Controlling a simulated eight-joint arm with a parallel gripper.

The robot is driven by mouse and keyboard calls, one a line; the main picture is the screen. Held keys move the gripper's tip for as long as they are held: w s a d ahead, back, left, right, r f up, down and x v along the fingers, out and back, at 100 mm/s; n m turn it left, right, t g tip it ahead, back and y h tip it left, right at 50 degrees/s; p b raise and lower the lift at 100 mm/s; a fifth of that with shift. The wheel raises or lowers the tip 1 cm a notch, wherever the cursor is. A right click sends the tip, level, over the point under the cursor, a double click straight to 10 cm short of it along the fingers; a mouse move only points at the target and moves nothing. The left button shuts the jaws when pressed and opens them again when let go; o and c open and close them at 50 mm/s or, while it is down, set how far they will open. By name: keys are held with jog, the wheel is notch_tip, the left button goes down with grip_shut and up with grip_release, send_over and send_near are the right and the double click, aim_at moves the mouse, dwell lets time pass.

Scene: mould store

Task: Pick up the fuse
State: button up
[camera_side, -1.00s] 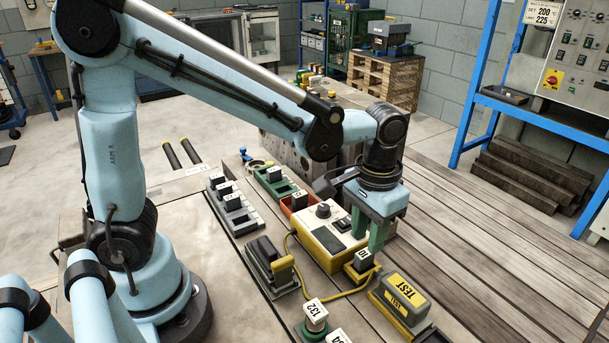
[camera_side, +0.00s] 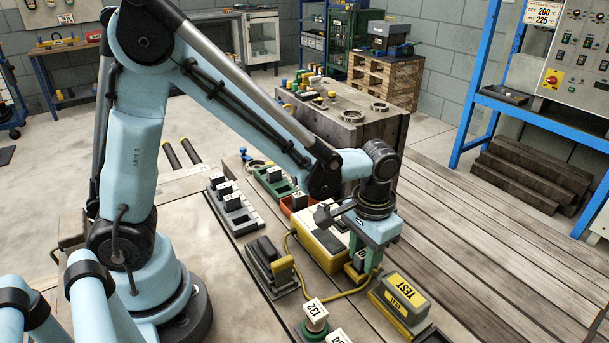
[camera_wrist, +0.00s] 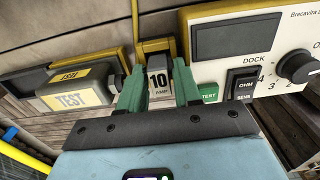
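A dark grey fuse marked 10 AMP (camera_wrist: 158,76) stands upright in a yellow-edged holder beside the tester; in the side view the fuse (camera_side: 359,260) is partly hidden by my fingers. My gripper (camera_wrist: 157,88) has green fingers, one on each side of the fuse. It looks open, with narrow gaps to the fuse in the wrist view. In the side view my gripper (camera_side: 363,264) is low over the holder.
The yellow and white tester (camera_side: 322,243) is just left of the fuse. A yellow TEST block (camera_side: 402,296) lies to the right, and a yellow cable (camera_side: 338,294) loops in front. A fuse marked 132 (camera_side: 315,313) stands nearer the camera. Grey racks (camera_side: 236,217) are at left.

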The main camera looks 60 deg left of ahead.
grip_shut()
jog(key=shift+r, duration=0.15)
